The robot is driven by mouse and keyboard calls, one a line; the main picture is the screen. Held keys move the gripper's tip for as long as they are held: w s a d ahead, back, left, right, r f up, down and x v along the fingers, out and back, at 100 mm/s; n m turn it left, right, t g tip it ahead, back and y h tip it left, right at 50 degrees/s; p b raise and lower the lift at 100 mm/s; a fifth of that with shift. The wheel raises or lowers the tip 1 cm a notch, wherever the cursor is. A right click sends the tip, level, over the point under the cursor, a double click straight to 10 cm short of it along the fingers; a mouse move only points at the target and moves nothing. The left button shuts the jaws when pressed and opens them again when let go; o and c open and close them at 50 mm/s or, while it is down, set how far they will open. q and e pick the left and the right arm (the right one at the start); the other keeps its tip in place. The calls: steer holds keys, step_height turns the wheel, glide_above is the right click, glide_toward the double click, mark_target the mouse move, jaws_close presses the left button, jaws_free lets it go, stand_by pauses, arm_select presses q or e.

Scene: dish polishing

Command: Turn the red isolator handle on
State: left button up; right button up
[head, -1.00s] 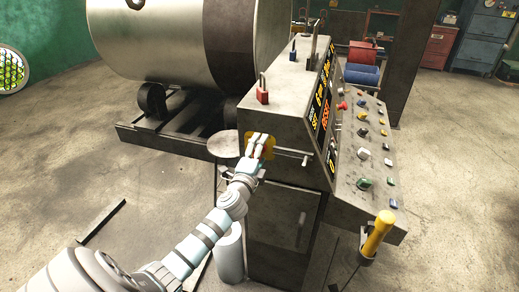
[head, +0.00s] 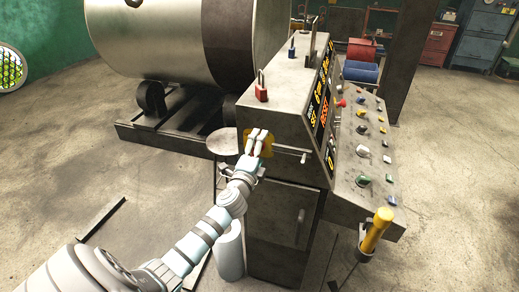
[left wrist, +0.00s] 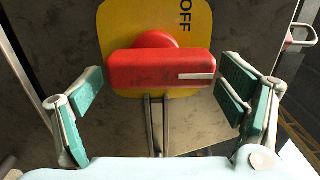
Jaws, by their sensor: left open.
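The red isolator handle (left wrist: 160,68) lies crosswise in the left wrist view, on a yellow plate (left wrist: 125,20) marked OFF at its upper right. A white stripe marks the handle's right end. My left gripper (left wrist: 160,100) is open, with one green-padded finger on each side of the handle and gaps to both ends. My right gripper is not in view.
The grey control cabinet (head: 280,117) carries a red padlock (head: 261,93) on top and a sloped panel of buttons (head: 365,140). A metal rod handle (head: 290,155) juts out right of the plate. A yellow-handled lever (head: 377,230) stands at the front right.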

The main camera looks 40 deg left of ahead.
arm_select(q)
steer(key=v, duration=1.2)
